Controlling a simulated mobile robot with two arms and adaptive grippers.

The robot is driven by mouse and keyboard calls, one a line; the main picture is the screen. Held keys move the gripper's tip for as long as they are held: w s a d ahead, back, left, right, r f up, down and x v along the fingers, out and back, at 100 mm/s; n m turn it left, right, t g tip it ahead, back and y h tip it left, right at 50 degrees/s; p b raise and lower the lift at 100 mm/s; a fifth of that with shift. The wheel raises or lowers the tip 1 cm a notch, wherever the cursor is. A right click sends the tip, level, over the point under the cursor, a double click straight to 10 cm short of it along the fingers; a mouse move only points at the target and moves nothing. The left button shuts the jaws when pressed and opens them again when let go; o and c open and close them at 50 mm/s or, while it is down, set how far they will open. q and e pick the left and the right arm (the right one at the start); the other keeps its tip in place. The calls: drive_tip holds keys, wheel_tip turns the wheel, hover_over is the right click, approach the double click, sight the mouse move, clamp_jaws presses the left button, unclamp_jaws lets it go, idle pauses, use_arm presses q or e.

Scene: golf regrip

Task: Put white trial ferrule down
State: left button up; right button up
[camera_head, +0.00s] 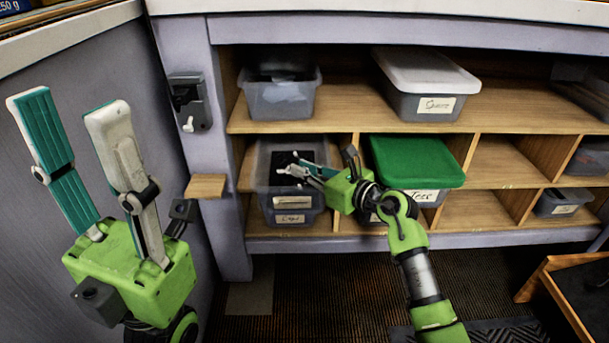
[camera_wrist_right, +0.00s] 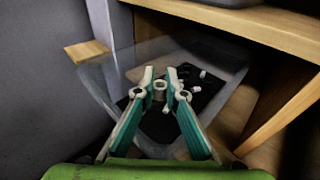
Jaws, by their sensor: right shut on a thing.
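My right gripper (camera_head: 291,168) is over the clear bin (camera_head: 292,202) in the lower left compartment of the shelf. In the right wrist view, the same gripper (camera_wrist_right: 160,84) is shut on a small pale ring, the white trial ferrule (camera_wrist_right: 160,86), held between its fingertips. Beneath it, a dark lining (camera_wrist_right: 190,100) in the bin bears a few small white and pinkish pieces (camera_wrist_right: 196,88). The gap between ferrule and lining is hard to judge. My left gripper (camera_head: 72,112) is raised at the left, its two fingers spread and empty.
A green-lidded bin (camera_head: 415,160) stands right of the clear bin, beyond a wooden divider. A white-lidded bin (camera_head: 425,70) and a grey bin (camera_head: 280,95) are on the shelf above. A small wooden ledge (camera_head: 205,186) juts out left of the clear bin.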

drive_tip(key=shift+f, duration=0.6)
drive_tip(key=o, duration=0.7)
drive_tip(key=shift+c, duration=0.2)
